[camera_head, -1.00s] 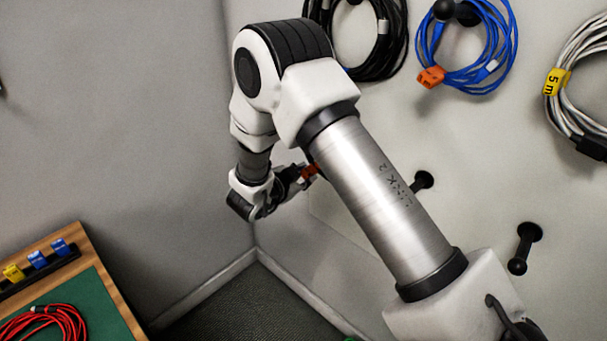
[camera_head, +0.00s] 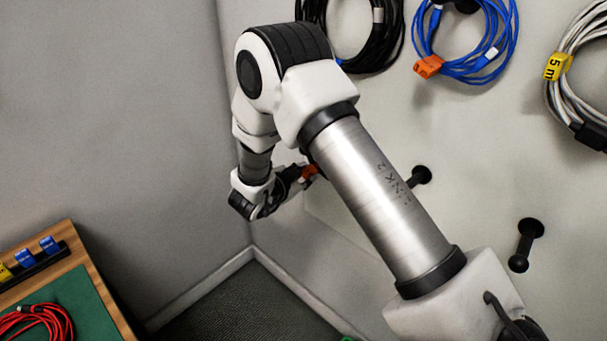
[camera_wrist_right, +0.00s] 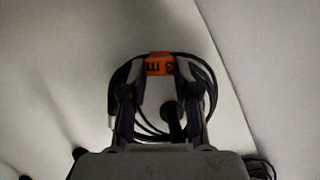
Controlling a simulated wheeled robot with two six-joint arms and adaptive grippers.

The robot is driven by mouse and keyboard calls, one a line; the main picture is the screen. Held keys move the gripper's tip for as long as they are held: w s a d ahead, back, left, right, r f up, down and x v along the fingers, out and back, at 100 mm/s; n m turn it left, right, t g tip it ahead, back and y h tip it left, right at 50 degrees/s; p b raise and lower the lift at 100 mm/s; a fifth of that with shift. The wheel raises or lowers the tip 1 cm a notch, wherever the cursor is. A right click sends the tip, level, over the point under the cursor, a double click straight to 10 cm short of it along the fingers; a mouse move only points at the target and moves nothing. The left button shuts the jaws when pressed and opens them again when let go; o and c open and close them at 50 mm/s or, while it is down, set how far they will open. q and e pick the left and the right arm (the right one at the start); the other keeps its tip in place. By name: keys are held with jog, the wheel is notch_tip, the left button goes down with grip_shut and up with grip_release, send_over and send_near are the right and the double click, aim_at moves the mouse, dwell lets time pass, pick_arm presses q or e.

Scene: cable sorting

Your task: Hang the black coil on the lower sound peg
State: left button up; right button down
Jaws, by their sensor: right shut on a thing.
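In the right wrist view my right gripper (camera_wrist_right: 160,75) is shut on the orange 3 m tag (camera_wrist_right: 159,65) of a black coil (camera_wrist_right: 208,82). The coil's loop hangs between and beyond the fingers. A dark round-ended peg (camera_wrist_right: 171,112) shows inside the loop's outline; I cannot tell if the loop is around it or in front of it. My left gripper is out of view.
Two bare black pegs (camera_head: 418,176) (camera_head: 526,245) stick out at right. Above hang another black coil (camera_head: 391,35), a blue coil (camera_head: 467,74) and a grey coil (camera_head: 562,95). A wood-edged table (camera_head: 98,285) with a red coil (camera_head: 38,318) stands at lower left.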

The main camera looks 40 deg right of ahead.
jog(key=c, duration=0.8)
grip_release()
jog(key=shift+o, duration=0.2)
jog(key=v, duration=1.2)
jog(key=s+d+f+n+g+y+p, duration=0.1)
jog(key=s+d+f+n+y, duration=0.1)
jog(key=s+f+n, duration=0.6)
jog(key=s+d+f+n+y+p, duration=0.15)
jog(key=s+f, duration=0.35)
jog(key=f, duration=0.8)
jog(key=s+a+f+n+g+y, duration=0.1)
jog(key=s+a+f+n+y, duration=0.1)
jog(key=s+a+n+y, duration=0.3)
jog(key=s+a+f+n+g+y, duration=0.2)
jog(key=s+a+n+y, duration=0.3)
jog(key=s+a, duration=0.3)
jog(key=shift+s+f+n, duration=0.3)
jog(key=shift+f+n, duration=0.15)
jog(key=shift+f, duration=0.35)
